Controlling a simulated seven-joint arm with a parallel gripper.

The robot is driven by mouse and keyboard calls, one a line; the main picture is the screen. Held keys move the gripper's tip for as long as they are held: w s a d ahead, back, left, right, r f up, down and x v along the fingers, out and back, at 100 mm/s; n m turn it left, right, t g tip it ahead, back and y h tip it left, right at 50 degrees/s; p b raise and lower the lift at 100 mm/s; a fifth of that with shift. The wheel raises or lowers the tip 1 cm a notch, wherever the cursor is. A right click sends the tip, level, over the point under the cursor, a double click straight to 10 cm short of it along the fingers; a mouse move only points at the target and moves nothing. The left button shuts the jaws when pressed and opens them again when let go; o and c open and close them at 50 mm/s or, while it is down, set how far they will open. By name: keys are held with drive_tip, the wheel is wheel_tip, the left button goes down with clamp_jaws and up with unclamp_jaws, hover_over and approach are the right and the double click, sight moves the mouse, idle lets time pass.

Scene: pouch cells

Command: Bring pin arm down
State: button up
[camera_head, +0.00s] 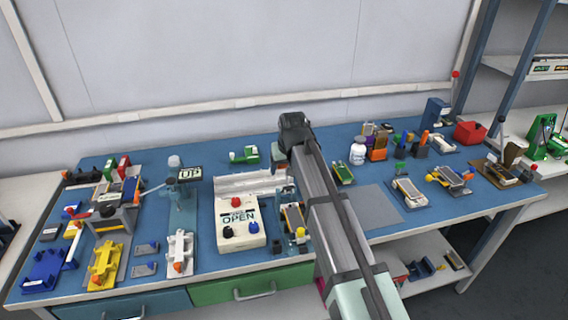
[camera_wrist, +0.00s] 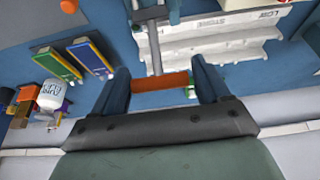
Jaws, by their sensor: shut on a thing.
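My gripper (camera_wrist: 161,84) has its two dark blue fingers on the ends of an orange-red handle (camera_wrist: 162,82) in the wrist view. A grey rod (camera_wrist: 154,48) meets the handle and runs up the picture; it looks like the pin arm. In the head view my gripper (camera_head: 281,154) is at the far side of the bench, beside the white stepped rack (camera_head: 240,185). My arm hides the handle there. A small fixture (camera_head: 293,218) with a yellow-edged cell stands partly behind my arm; I cannot tell whether the rod belongs to it.
The white rack (camera_wrist: 215,40) lies close to the fingers in the wrist view. A green-edged pouch cell (camera_wrist: 62,62), a blue-edged one (camera_wrist: 92,56) and a white bottle (camera_wrist: 52,95) are to the left. A white OPEN box (camera_head: 240,228) stands left of my arm. A grey mat (camera_head: 372,207) is bare.

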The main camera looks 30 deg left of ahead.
sight(288, 186)
drive_tip(key=shift+s+d+f+t+y, duration=0.1)
drive_tip(key=shift+s+d+t+y, duration=0.5)
drive_tip(key=shift+s+d, duration=0.3)
drive_tip(key=shift+s+d+f+t+y, duration=0.2)
drive_tip(key=shift+s+d+t+y, duration=0.25)
drive_tip(key=shift+t+y, duration=0.1)
drive_tip(key=shift+s+d+f+t+y, duration=0.15)
drive_tip(key=shift+s+d+t+y, duration=0.25)
drive_tip(key=shift+t+y, duration=0.15)
drive_tip(key=shift+s+d+f, duration=0.65)
drive_tip(key=shift+s, duration=0.05)
drive_tip(key=shift+s+d+f, duration=0.4)
drive_tip(key=shift+f, duration=0.2)
drive_tip(key=o, duration=1.4)
drive_tip(key=shift+o, duration=0.2)
